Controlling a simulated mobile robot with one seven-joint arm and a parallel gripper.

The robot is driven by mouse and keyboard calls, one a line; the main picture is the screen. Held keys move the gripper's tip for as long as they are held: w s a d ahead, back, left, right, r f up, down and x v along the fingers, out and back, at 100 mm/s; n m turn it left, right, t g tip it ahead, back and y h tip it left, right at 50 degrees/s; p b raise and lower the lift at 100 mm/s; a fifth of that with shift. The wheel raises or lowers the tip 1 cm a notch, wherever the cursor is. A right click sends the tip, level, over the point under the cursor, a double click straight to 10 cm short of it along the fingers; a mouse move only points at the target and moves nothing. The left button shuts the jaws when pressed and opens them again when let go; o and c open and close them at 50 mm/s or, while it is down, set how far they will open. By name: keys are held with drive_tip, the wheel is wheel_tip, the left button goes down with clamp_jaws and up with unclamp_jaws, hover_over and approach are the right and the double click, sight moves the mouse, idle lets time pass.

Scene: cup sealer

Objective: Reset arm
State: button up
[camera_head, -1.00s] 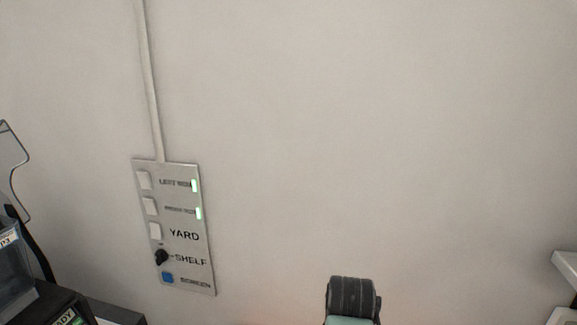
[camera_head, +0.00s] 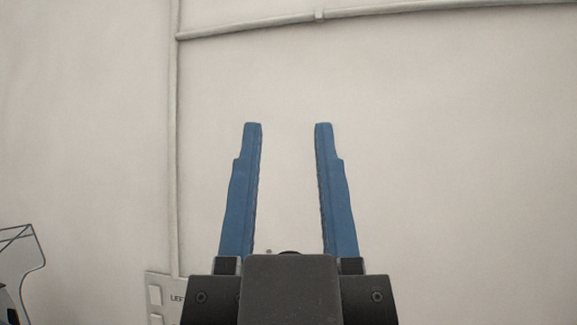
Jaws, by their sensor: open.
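My gripper (camera_head: 288,128) stands in the middle of the head view with its two blue fingers pointing up. The fingers are well apart and nothing is between them; only the pale wall shows in the gap. The black gripper body fills the bottom centre and hides what is behind it.
A pale wall (camera_head: 450,150) fills the background. A conduit (camera_head: 173,150) runs down it to a grey switch panel (camera_head: 160,285), partly hidden at the lower left. A clear plastic part (camera_head: 20,262) shows at the left edge. The space around the fingers looks clear.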

idle(0.3)
wheel_tip(320, 180, down, 18)
drive_tip(key=b, duration=1.7)
drive_tip(key=shift+w+b, duration=0.15)
drive_tip(key=shift+b, duration=0.25)
